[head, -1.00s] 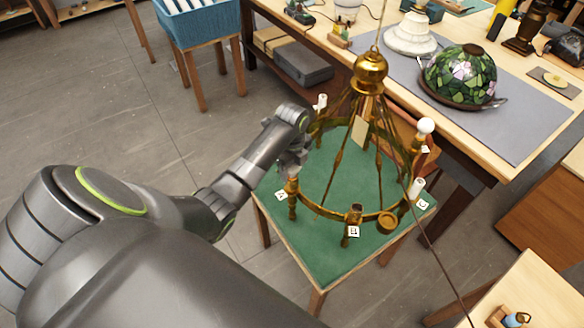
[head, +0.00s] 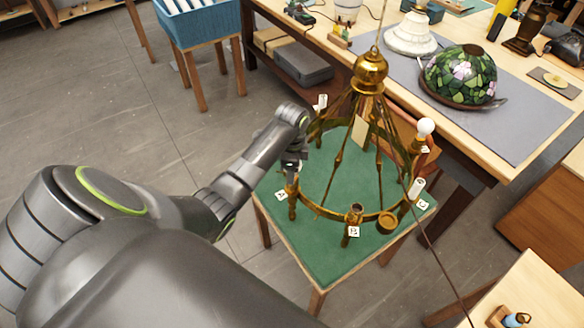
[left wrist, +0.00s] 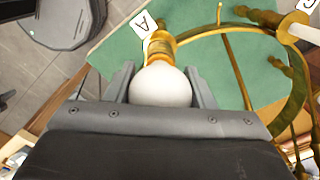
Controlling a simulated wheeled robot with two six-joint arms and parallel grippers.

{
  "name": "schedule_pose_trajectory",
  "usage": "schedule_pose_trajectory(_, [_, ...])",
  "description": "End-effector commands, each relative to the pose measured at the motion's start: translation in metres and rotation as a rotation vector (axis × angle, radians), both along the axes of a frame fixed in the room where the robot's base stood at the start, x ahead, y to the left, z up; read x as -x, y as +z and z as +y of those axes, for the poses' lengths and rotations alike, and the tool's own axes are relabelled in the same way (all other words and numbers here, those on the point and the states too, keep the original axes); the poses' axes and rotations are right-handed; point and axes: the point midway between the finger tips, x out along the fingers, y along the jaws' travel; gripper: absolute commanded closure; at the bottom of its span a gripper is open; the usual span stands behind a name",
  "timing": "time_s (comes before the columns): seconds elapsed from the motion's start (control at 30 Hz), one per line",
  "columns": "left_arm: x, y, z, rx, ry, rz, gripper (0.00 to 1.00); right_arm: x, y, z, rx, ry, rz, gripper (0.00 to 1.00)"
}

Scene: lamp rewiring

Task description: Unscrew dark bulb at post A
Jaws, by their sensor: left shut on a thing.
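The brass ring chandelier (head: 335,213) hangs over a green-topped table. Post A (head: 291,198) is at its left, beside the white A tag (head: 281,196). In the left wrist view the A tag (left wrist: 144,25) is next to the brass socket (left wrist: 160,47), and a whitish round bulb (left wrist: 160,88) sits at the socket. My left gripper (head: 292,170) is at the top of post A. Its fingers (left wrist: 161,84) lie on both sides of the bulb, shut on it. The head view hides the bulb behind the gripper. My right gripper is in neither view.
The green table (head: 327,259) is clear around the chandelier. A lit-looking white bulb (head: 425,127) is on another post. Post B (head: 354,214) has an open socket. A cord (head: 447,262) runs down at the right. A stained-glass shade (head: 460,75) stands on the workbench behind.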

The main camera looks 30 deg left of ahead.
Motion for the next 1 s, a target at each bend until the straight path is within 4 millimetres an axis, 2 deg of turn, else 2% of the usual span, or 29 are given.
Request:
schedule_pose_trajectory(0.43, [0.0001, 0.0007, -0.0005, 0.001, 0.49, -0.001, 0.72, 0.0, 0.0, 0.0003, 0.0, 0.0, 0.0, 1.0])
schedule_pose_trajectory(0.87, [0.0001, 0.0007, -0.0006, 0.001, 0.553, -0.001, 0.72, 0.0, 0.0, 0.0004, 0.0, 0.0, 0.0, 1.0])
schedule_pose_trajectory(1.0, [0.0001, 0.0007, -0.0007, 0.001, 0.659, -0.001, 0.72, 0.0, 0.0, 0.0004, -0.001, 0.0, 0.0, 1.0])
